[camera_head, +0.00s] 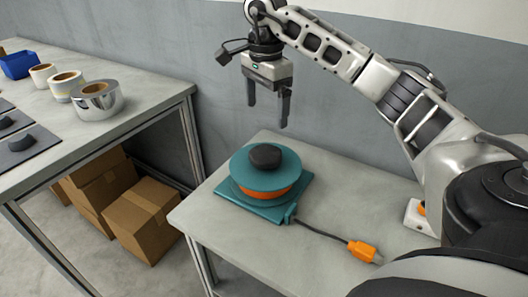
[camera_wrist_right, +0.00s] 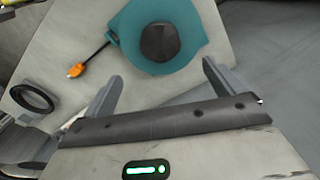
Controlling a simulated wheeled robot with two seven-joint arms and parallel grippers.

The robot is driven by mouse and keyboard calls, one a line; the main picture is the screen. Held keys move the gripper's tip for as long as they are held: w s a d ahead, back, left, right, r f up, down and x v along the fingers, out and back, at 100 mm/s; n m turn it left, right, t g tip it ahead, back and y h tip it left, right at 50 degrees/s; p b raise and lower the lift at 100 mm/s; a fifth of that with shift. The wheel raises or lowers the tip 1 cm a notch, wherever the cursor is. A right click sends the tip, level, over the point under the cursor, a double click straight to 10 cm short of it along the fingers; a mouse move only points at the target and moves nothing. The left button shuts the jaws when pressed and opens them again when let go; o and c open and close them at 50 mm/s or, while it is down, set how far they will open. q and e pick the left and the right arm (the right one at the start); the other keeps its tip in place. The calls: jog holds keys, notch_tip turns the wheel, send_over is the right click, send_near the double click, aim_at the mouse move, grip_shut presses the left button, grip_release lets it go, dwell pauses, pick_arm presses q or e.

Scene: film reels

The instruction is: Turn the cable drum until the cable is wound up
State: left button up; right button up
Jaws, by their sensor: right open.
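The cable drum (camera_head: 253,176) is teal, with a black knob (camera_head: 265,156) on top and orange cable wound inside. It sits on a teal base plate (camera_head: 298,196) on the small table. A dark cable (camera_head: 322,234) runs out from it to an orange plug (camera_head: 364,251) lying on the table. My right gripper (camera_head: 269,113) is open and empty, above and behind the drum, with its fingers pointing down and apart from the knob. In the right wrist view the drum (camera_wrist_right: 190,42) and its knob (camera_wrist_right: 160,42) show beyond the open fingers. My left gripper is not in view.
The small grey table (camera_head: 215,222) has free room around the drum. A longer table (camera_head: 150,88) at the left carries tape rolls (camera_head: 97,98), a blue bin (camera_head: 18,64) and dark items. Cardboard boxes (camera_head: 140,218) stand beneath it. A grey wall (camera_head: 170,40) is behind.

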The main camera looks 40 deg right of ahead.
aim_at(265, 153)
notch_tip(265, 153, down, 12)
jog(key=shift+f, duration=0.2)
jog(key=c, duration=1.4)
